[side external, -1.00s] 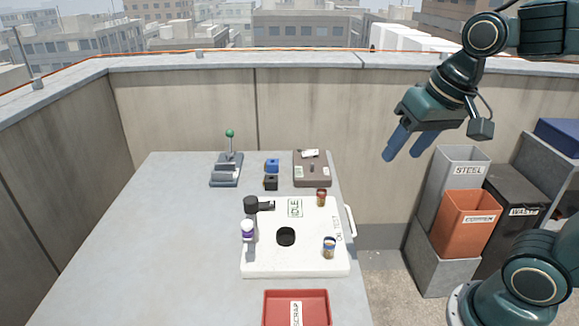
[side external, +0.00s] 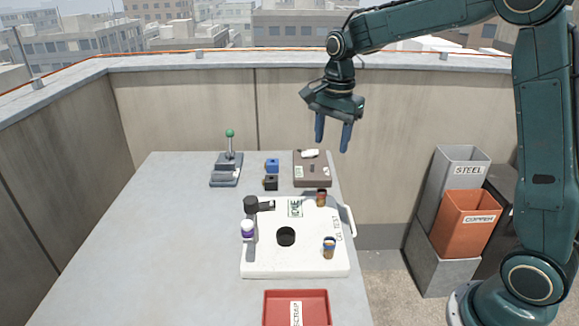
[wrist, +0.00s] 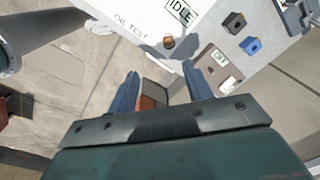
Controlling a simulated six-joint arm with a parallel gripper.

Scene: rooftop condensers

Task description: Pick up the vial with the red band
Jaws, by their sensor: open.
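The small amber vial with a red band (side external: 321,197) stands at the back right of the white OIL TEST board (side external: 262,262). It also shows in the wrist view (wrist: 168,42), just beyond my fingertips in the picture. Another amber vial with a blue band (side external: 329,247) stands nearer the front right of the board. A vial with a purple band (side external: 247,230) is at the board's left, by the black-headed stand. My gripper (side external: 332,143) is open and empty, pointing down, high above the back right of the table; its two blue fingers also show in the wrist view (wrist: 162,76).
A brown box (side external: 312,172) and blue and black blocks (side external: 271,165) stand behind the board. A green-knobbed lever (side external: 228,170) is at back left. A red SCRAP tray (side external: 296,306) lies in front. The left table is clear. Bins (side external: 465,220) stand right.

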